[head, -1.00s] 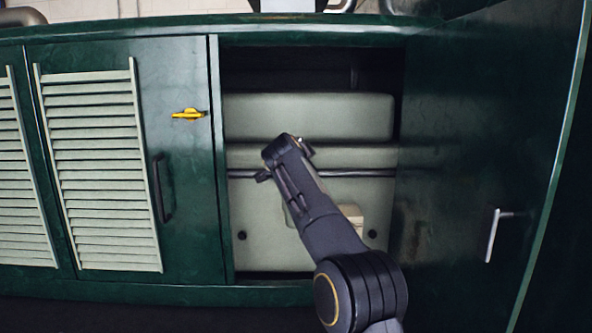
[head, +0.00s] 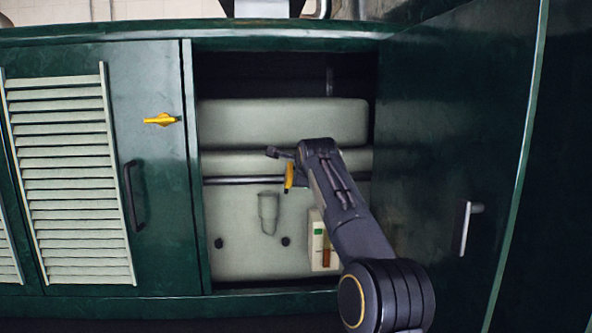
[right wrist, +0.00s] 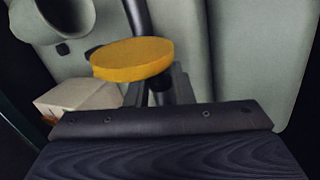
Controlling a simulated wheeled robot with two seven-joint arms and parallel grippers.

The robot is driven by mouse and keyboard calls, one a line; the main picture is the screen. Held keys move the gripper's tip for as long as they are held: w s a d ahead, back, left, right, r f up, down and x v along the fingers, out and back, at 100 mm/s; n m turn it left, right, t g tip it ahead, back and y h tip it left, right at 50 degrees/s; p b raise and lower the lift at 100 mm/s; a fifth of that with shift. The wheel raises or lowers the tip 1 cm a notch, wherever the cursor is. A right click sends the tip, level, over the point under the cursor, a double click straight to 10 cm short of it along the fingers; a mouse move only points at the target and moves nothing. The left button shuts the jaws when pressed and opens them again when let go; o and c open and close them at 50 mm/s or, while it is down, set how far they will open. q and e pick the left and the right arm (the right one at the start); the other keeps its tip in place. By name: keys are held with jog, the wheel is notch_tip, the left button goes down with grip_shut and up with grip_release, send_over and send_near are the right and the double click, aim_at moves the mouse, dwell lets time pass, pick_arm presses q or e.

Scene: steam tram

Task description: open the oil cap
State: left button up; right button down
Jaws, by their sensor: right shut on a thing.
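The yellow oil cap (head: 288,177) is off to the right of and above the grey filler neck (head: 267,212), apart from it. My right gripper (head: 283,163) is shut on the cap, which hangs tilted in the head view. The right wrist view shows the cap (right wrist: 133,58) as a yellow disc at the fingers, with part of the round filler neck (right wrist: 62,18) at upper left. The neck stands uncovered on the front of the pale green engine casing (head: 235,245). My left gripper is not in view.
A pale box with a gauge tube (head: 322,245) sits right of the neck. A dark horizontal pipe (head: 235,181) crosses the casing. The open green door (head: 450,130) stands at right. A shut louvred door (head: 65,170) with a yellow latch (head: 160,119) is at left.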

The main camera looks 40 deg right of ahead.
jog(key=shift+s+d+f+m, duration=0.15)
jog(key=shift+d+f+m, duration=0.05)
jog(key=shift+d+m, duration=0.1)
dwell(0.4)
jog(key=c, duration=1.3)
grip_release()
jog(key=shift+c, duration=0.2)
jog(key=shift+a, duration=0.1)
jog(key=b+v, duration=0.2)
jog(key=v, duration=0.5)
jog(key=shift+s+b, duration=0.4)
